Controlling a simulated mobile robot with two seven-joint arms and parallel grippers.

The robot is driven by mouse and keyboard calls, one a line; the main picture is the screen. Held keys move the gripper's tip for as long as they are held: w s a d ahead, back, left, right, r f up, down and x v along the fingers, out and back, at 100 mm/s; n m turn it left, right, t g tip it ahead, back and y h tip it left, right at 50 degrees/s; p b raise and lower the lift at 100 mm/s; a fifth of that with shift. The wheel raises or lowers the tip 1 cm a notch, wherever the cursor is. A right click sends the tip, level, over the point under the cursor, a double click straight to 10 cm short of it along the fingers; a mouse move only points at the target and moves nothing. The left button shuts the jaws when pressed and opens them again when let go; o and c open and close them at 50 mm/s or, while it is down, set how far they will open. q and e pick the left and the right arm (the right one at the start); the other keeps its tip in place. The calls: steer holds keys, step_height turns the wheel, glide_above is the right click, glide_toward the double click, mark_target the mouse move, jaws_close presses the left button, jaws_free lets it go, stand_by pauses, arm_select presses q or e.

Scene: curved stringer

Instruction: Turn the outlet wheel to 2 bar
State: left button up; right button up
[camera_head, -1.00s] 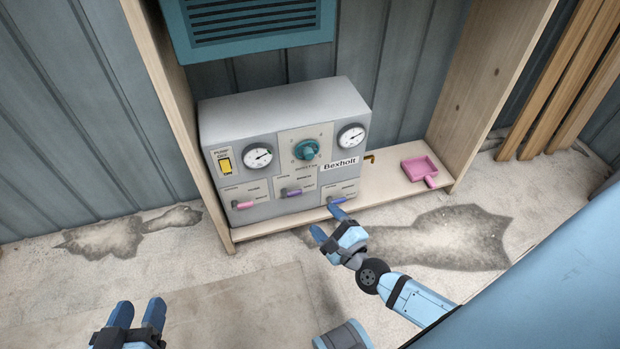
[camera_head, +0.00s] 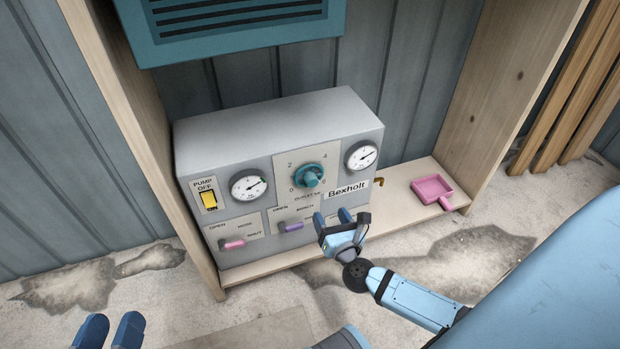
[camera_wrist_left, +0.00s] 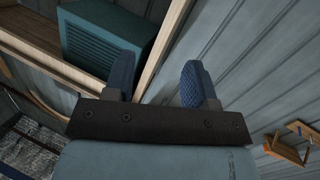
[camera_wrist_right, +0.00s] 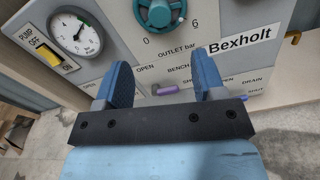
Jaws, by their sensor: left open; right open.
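The outlet wheel is a teal knob (camera_head: 309,176) on the front of the grey Bexholt box (camera_head: 270,120), with a number scale around it. Its lower part shows at the top of the right wrist view (camera_wrist_right: 160,12). A round gauge (camera_head: 248,188) sits left of it and another gauge (camera_head: 361,156) right of it; I cannot read their needles surely. My right gripper (camera_head: 333,216) is open and empty, below the wheel and apart from it, hiding the panel's lower right. My left gripper (camera_head: 112,325) is open and empty at the lower left, far from the box.
A yellow pump switch (camera_head: 209,200), a pink lever (camera_head: 233,244) and a purple lever (camera_head: 291,227) are on the panel. A pink tray (camera_head: 432,190) lies on the shelf to the right. Wooden side walls flank the box; a teal vented unit (camera_head: 240,30) hangs above.

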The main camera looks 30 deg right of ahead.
mark_target(313, 183)
steer(key=b+x, duration=0.2)
steer(key=x, duration=0.9)
arm_select(q)
steer(key=shift+w+a+r+m+t, duration=0.1)
steer(key=shift+w+a+m+t, duration=0.35)
steer(key=shift+w+m, duration=0.3)
arm_select(e)
steer(key=shift+x, duration=0.8)
arm_select(q)
steer(key=shift+s, duration=0.1)
arm_select(e)
steer(key=shift+c, duration=0.4)
steer(key=c, duration=0.8)
steer(key=shift+a, duration=0.1)
steer(key=shift+c, duration=0.2)
